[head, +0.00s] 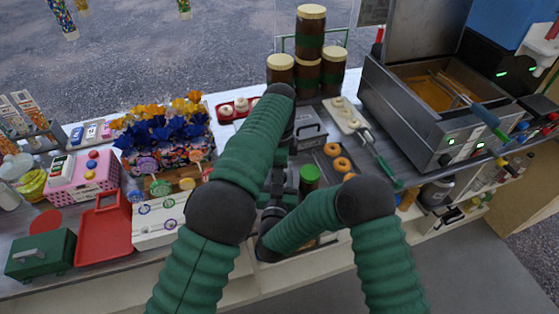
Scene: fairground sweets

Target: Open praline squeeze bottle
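A container with a round green cap (310,174) stands near the middle of the counter, between my two forearms. It may be the praline squeeze bottle, but no label is readable and its lower body is hidden. My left arm reaches up and bends back down beside it. Dark parts of my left gripper (291,186) show just left of the cap, and I cannot tell if they touch it. My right forearm crosses below the container to the left. My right gripper (272,216) is mostly hidden among dark links near there. The fingers of both are unclear.
Brown jars with cream lids (310,47) are stacked behind. A fryer (410,125) stands to the right, with doughnuts (341,164) in front. On the left are wrapped sweets (160,135), a red tray (103,238) and a green box (40,254).

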